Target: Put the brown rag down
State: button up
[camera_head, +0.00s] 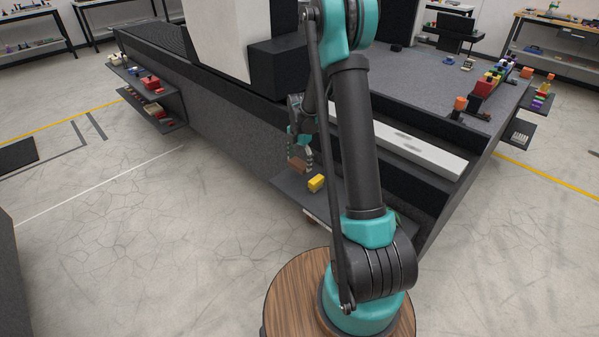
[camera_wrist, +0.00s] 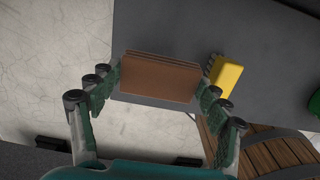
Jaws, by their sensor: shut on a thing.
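The brown rag (camera_wrist: 160,78) looks like a folded, layered brown block. In the wrist view it sits between the fingers of my gripper (camera_wrist: 160,92), which is shut on it. In the head view my gripper (camera_head: 300,155) hangs over the left part of a small dark grey shelf, with the brown rag (camera_head: 297,166) at its fingertips. The rag seems at or just above the shelf; whether it touches is hard to tell. The shelf (camera_wrist: 165,25) fills much of the wrist view behind the rag.
A yellow brush-like block (camera_wrist: 226,75) lies on the shelf (camera_head: 289,184), right of the rag; it also shows in the head view (camera_head: 316,183). A green thing (camera_wrist: 314,104) is at the wrist view's right edge. The granite bed (camera_head: 225,125) rises behind the shelf.

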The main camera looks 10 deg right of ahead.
aim_at(300, 177)
jog(key=shift+f, duration=2.6)
jog(key=shift+f, duration=0.1)
jog(key=o, duration=1.2)
